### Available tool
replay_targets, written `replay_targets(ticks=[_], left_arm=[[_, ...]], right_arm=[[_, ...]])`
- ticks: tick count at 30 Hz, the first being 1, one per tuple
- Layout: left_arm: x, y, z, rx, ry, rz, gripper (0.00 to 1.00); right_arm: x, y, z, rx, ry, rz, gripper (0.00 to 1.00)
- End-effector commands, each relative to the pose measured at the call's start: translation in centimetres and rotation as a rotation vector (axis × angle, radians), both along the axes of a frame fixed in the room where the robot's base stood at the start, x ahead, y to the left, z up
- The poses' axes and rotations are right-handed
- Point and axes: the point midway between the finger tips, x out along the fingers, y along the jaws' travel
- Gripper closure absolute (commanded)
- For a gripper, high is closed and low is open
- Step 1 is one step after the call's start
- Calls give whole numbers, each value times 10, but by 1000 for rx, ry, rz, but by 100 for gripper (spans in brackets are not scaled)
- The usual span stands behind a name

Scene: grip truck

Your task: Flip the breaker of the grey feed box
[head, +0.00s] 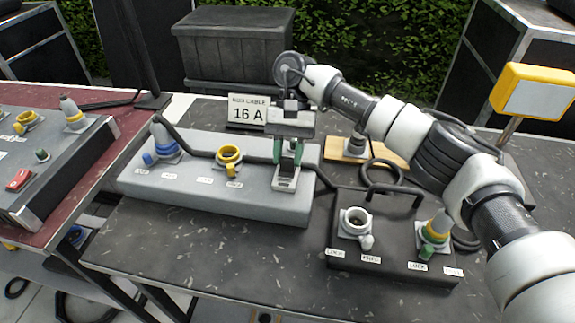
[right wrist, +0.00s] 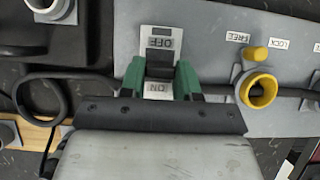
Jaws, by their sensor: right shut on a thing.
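The grey feed box (head: 215,200) lies on the dark table and carries a blue plug (head: 163,142), a yellow socket (head: 230,158) and, at its right end, the breaker (head: 286,184). In the right wrist view the breaker plate (right wrist: 161,42) reads OFF at one end and ON at the other, with a black toggle (right wrist: 160,66) between them. My right gripper (head: 290,157), with green fingers, is shut on the toggle from above; it also shows in the right wrist view (right wrist: 160,80). The exact tilt of the toggle is hard to tell. My left gripper is out of view.
A black box (head: 390,235) with a grey socket and a plug stands at front right. A sign reading 16 A (head: 248,112) stands behind the feed box. Black cables run around both boxes. Another box (head: 50,165) sits on the red table at left. The front table area is clear.

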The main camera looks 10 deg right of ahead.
Motion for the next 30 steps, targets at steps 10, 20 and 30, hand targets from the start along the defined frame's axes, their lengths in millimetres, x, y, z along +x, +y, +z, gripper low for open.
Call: replay_targets(ticks=[10, 20, 30], left_arm=[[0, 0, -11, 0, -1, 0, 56], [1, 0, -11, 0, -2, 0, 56], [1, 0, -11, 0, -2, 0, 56]], right_arm=[[3, -1, 0, 20, 57, -1, 92], [3, -1, 1, 19, 56, -2, 65], [3, -1, 0, 18, 57, -1, 43]])
